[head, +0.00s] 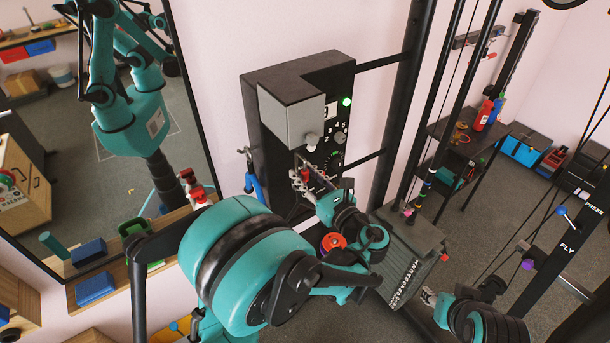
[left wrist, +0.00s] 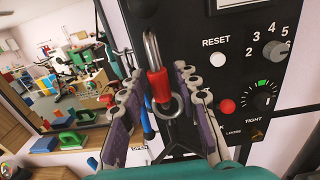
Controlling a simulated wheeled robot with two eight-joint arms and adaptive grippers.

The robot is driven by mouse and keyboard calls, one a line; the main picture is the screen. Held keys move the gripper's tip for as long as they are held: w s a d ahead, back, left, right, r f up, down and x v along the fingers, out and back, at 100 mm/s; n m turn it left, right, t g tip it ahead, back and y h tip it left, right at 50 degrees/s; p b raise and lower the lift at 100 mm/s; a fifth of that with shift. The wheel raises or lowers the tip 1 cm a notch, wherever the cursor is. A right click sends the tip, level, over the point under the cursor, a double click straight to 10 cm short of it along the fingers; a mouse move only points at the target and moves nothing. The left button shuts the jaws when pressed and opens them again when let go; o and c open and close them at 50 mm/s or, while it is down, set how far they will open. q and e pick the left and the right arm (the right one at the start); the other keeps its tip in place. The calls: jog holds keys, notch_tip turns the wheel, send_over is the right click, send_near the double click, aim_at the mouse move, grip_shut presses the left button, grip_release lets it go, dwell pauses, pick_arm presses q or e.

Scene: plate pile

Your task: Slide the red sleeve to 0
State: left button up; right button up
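A red sleeve (left wrist: 157,86) sits on a shiny metal rod (left wrist: 151,48) in the left wrist view, with a metal ring (left wrist: 167,106) just below it. They hang in front of the black machine panel (left wrist: 190,35). My left gripper (left wrist: 160,78) is open, with one finger on each side of the sleeve and visible gaps between. In the head view my left gripper (head: 309,180) is at the panel front, with the red sleeve (head: 305,175) small between its fingers. I cannot make out a 0 mark.
The panel carries a white RESET button (left wrist: 217,60), a red button (left wrist: 227,106), a tight/loose dial (left wrist: 264,98) and a numbered selector knob (left wrist: 275,50). A weight stack (head: 400,260) stands right of the machine. A mirror (head: 100,120) hangs at left.

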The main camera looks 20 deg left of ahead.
pick_arm(q)
grip_shut()
jog(key=shift+r, duration=0.15)
jog(key=shift+r+p, duration=0.7)
jog(key=shift+r, duration=0.3)
jog(key=shift+c, duration=0.4)
grip_release()
jog(key=shift+r, duration=0.1)
jog(key=o, duration=0.5)
